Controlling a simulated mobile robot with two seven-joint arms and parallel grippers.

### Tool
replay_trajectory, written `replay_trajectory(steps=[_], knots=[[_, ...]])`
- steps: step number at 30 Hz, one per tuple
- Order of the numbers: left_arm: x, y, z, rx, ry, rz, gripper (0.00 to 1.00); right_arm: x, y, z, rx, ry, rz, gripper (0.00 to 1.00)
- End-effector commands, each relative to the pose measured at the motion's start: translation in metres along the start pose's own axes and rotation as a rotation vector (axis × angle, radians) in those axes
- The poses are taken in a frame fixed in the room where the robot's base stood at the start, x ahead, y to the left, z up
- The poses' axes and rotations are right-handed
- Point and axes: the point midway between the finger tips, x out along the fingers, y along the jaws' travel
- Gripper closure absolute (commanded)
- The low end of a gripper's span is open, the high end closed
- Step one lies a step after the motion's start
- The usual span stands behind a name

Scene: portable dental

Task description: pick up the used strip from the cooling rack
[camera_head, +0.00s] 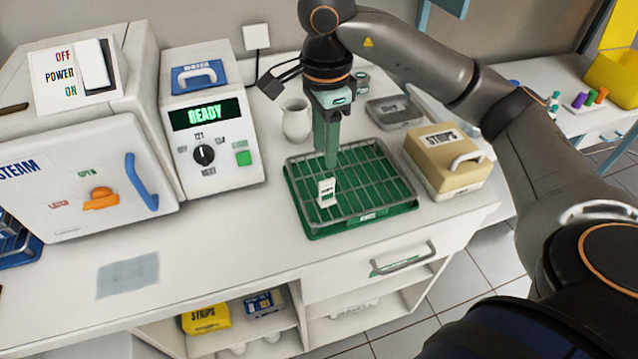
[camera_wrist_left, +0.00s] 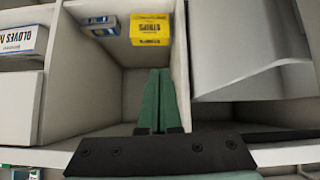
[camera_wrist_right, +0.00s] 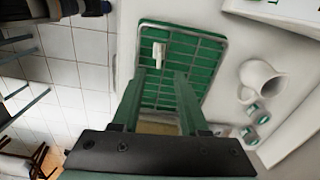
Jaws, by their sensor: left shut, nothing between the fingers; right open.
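The used strip (camera_head: 327,191) is a small white piece with dark marks, standing at the front left part of the green cooling rack (camera_head: 385,208). It also shows in the right wrist view (camera_wrist_right: 159,53), on the rack's grid beyond the fingertips. My right gripper (camera_head: 331,160) points down over the rack, just behind the strip in the head view. Its green fingers (camera_wrist_right: 166,75) are apart with nothing between them; I cannot tell its exact height. My left gripper (camera_wrist_left: 157,72) shows only in its wrist view, shut and empty, facing open shelves.
The READY machine (camera_head: 210,120) and steam unit (camera_head: 75,190) fill the left. Counter in front of them is mostly clear.

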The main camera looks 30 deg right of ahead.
Motion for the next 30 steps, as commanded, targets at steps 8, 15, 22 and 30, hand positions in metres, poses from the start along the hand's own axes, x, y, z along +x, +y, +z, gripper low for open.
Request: replay_trajectory(steps=[8, 15, 22, 30], knots=[[0.0, 0.001, 0.012, -0.002, -0.019, 0.002, 1.0, 0.047, 0.001, 0.0, 0.0, -0.002, 0.006, 0.56], [-0.001, 0.001, 0.009, -0.002, -0.016, 0.002, 1.0, 0.065, 0.001, 0.0, 0.0, -0.003, 0.003, 0.56], [-0.006, 0.002, 0.0, -0.001, -0.012, 0.002, 1.0, 0.097, 0.0, -0.005, 0.0, -0.002, 0.006, 0.56], [-0.006, 0.002, -0.001, -0.001, -0.009, 0.002, 1.0, 0.116, -0.001, -0.004, 0.0, -0.004, 0.002, 0.56]])
